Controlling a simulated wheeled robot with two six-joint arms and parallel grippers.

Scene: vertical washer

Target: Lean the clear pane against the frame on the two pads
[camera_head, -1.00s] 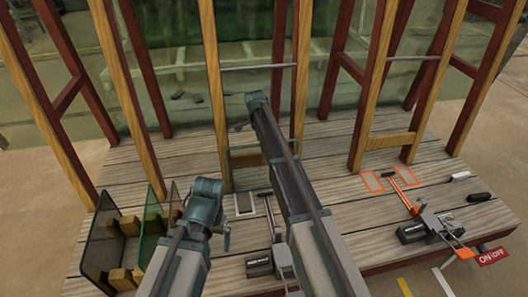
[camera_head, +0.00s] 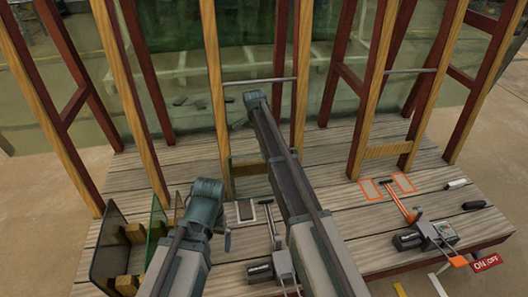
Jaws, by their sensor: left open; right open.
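The middle wooden frame (camera_head: 217,100) stands on the plank deck, with a grey bar across it. On the deck before it are light-edged pads; one dark-centred pad (camera_head: 245,210) shows, and my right arm covers part of this area. Panes stand in a rack at the left: a dark pane (camera_head: 107,245), a green pane (camera_head: 157,230) and a narrow edge of another beside it. My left gripper (camera_head: 224,232) is open and low, right of the rack. My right gripper (camera_head: 248,112) is open, reaching toward the frame; its fingers are mostly hidden.
A second frame (camera_head: 368,105) stands at the right, with orange-outlined pads (camera_head: 370,190) before it. White and black small items (camera_head: 474,205) lie at the right.

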